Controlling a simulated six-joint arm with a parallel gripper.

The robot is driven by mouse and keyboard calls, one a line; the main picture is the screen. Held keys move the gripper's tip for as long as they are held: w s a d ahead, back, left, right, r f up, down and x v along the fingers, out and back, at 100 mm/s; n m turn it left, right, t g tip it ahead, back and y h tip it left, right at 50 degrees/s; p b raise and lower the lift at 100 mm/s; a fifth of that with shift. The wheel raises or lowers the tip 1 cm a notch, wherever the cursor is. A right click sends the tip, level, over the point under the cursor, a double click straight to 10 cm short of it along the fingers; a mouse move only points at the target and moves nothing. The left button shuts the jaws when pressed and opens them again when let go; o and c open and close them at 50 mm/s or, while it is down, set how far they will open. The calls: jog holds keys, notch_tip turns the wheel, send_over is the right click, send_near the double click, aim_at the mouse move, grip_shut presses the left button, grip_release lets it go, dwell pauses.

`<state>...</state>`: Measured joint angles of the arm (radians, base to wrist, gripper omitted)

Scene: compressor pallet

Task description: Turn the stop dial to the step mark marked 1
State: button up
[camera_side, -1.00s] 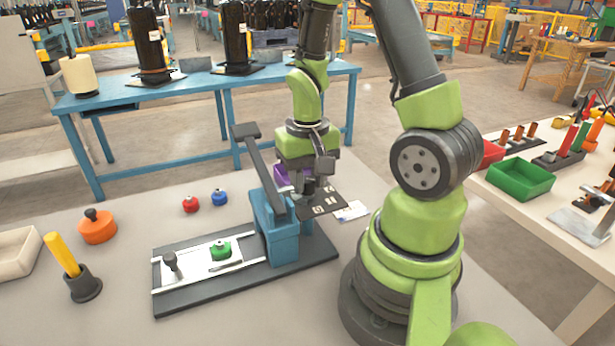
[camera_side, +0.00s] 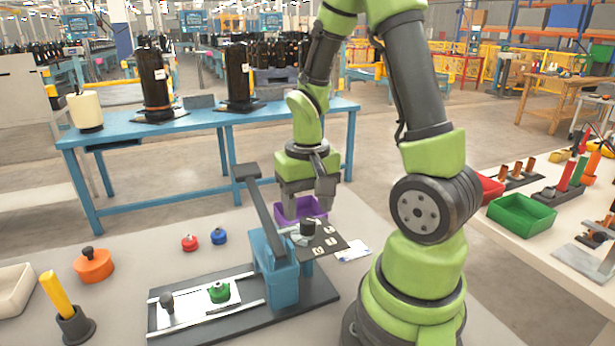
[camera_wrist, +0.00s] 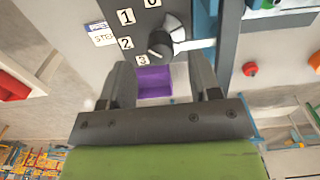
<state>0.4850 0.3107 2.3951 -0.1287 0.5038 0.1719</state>
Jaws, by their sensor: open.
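The stop dial's black knob (camera_side: 307,227) stands on a dark plate (camera_side: 327,240) beside the blue press. In the wrist view the knob (camera_wrist: 160,43) sits next to white labels reading 0, 1, 2 and 3. The label 1 (camera_wrist: 126,16) is up and left of it, and 3 (camera_wrist: 143,60) is just below left. A light grey shape lies at the knob's right; I cannot tell which mark the knob points to. My gripper (camera_side: 307,208) is open and empty above the dial. Its two fingers (camera_wrist: 161,85) are spread apart, with the knob beyond them in the wrist view.
A blue press with a grey lever (camera_side: 262,215) stands left of the dial. A purple bin (camera_side: 301,208) is behind the dial. A white card (camera_side: 353,251) lies at right.

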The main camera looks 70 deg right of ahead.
aim_at(307, 220)
notch_tip(307, 220, up, 7)
dwell(0.3)
jog(key=shift+f, duration=0.1)
jog(key=s+a+r+n+t+y, duration=0.2)
jog(key=s+a+r+n+t, duration=0.2)
jog(key=a+r+t, duration=0.3)
jog(key=a+r+n, duration=0.1)
jog(key=a+r, duration=0.1)
jog(key=a, duration=0.3)
jog(key=shift+a+r, duration=0.2)
jog(key=shift+a, duration=0.1)
